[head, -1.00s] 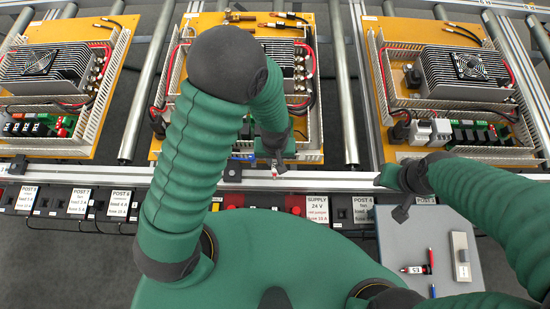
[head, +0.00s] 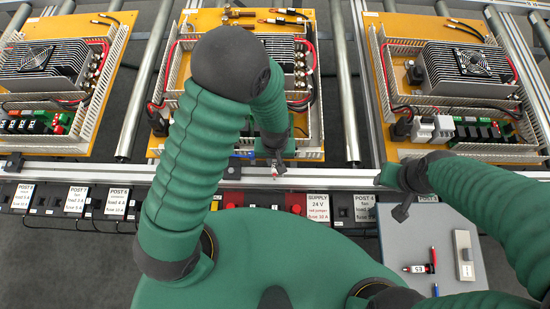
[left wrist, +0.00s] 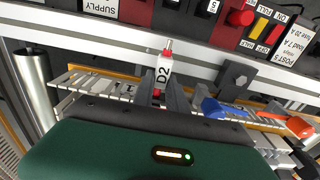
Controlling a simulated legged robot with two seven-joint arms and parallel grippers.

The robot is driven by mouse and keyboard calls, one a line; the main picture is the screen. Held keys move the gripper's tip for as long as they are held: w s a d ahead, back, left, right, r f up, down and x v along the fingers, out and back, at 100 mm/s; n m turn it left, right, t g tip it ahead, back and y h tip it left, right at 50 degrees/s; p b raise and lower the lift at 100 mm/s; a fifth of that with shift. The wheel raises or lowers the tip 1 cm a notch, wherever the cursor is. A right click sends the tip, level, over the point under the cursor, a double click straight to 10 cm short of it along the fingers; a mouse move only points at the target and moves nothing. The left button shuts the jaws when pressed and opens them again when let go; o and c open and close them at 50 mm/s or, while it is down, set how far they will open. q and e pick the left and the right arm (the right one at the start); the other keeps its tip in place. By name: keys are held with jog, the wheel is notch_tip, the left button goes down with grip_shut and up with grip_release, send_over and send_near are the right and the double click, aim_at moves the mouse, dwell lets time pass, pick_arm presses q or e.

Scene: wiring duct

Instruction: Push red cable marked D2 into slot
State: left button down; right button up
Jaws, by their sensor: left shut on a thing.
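My left gripper (left wrist: 163,98) is shut on the red cable marked D2 (left wrist: 163,73). In the left wrist view the white D2 label and the cable's bare tip stick out past the fingers, towards the metal rail. In the head view the left gripper (head: 276,161) is at the front edge of the middle panel, and the label end is small beside the rail. The slotted duct wall (left wrist: 92,84) runs behind the fingers; I cannot tell whether the cable is in a slot. My right gripper (head: 402,208) hangs over the grey table; its finger opening is unclear.
A metal rail (head: 340,182) crosses in front of the panels. A bolt block (left wrist: 236,78), blue connector (left wrist: 212,107) and orange connector (left wrist: 299,127) are to the right of the left fingers. The grey table (head: 400,240) holds a labelled red item (head: 418,268) and pens.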

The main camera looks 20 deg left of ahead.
aim_at(274, 163)
pick_arm(q)
jog(key=shift+f+b, duration=0.7)
jog(key=shift+f, duration=0.3)
jog(key=c, duration=1.3)
grip_release()
jog(key=shift+o, duration=0.2)
jog(key=shift+r, duration=0.1)
notch_tip(274, 163, up, 17)
jog(key=p, duration=0.1)
jog(key=shift+s+f+p, duration=0.2)
jog(key=shift+p, duration=0.15)
jog(key=s+a+r+m+t, duration=0.1)
jog(key=s+a+m+t, duration=0.1)
jog(key=a, duration=0.6)
jog(key=shift+s+a+r+m, duration=0.2)
jog(key=shift+s+r+m, duration=0.05)
jog(key=shift+s+m, duration=0.35)
